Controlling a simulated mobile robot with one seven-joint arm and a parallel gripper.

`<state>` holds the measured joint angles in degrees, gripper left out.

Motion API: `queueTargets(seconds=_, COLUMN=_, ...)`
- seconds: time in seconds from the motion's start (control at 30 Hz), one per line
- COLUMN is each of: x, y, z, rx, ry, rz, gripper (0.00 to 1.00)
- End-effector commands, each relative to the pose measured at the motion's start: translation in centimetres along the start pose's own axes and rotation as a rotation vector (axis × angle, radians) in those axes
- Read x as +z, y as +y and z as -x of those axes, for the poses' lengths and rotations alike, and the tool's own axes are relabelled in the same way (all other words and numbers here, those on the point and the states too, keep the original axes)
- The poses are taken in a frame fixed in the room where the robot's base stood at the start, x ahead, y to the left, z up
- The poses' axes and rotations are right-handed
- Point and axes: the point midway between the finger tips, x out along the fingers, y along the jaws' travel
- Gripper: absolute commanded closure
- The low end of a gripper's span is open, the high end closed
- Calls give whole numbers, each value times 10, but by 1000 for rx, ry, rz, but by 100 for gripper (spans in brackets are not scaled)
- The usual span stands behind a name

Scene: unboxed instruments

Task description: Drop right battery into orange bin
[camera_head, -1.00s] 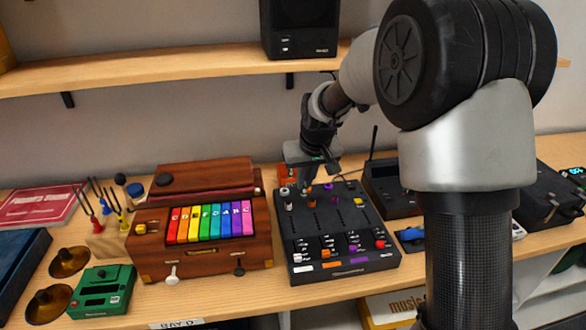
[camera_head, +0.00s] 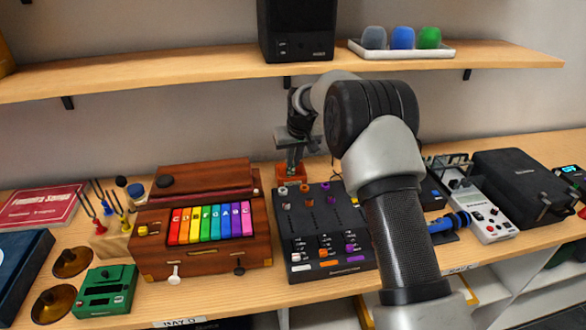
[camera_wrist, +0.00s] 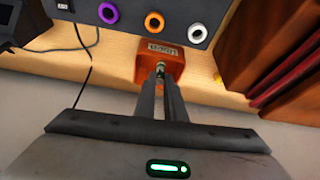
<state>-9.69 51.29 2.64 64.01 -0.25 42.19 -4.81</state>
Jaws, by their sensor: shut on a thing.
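The small orange bin (camera_head: 291,171) stands at the back of the table, behind the black mixer. In the wrist view the bin (camera_wrist: 150,66), with a pale label, lies just beyond my fingertips. My gripper (camera_head: 291,158) is over or right at the bin, pointing down. In the wrist view my gripper (camera_wrist: 160,78) is shut on a small metallic battery (camera_wrist: 160,68), of which only the end shows between the fingertips. The battery appears in front of the bin; I cannot tell whether it is inside the rim.
The black mixer (camera_head: 345,219) with knobs is directly in front of the bin. A wooden instrument with rainbow keys (camera_head: 211,222) stands to the left. A shelf (camera_head: 200,73) with a black speaker (camera_head: 297,28) hangs above the gripper. A cable (camera_wrist: 83,85) runs beside the bin.

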Motion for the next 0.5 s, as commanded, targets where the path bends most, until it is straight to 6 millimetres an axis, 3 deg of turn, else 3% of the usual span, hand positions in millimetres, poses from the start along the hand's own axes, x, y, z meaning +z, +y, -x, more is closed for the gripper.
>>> queueTargets(seconds=0.23, x=14, y=0, z=-39, rx=-1, ry=-10, rz=0, gripper=100)
queueTargets(seconds=0.47, x=16, y=1, z=-46, rx=-1, ry=-16, rz=0, gripper=100)
queueTargets(seconds=0.5, x=16, y=1, z=-46, rx=-1, ry=-17, rz=0, gripper=85)
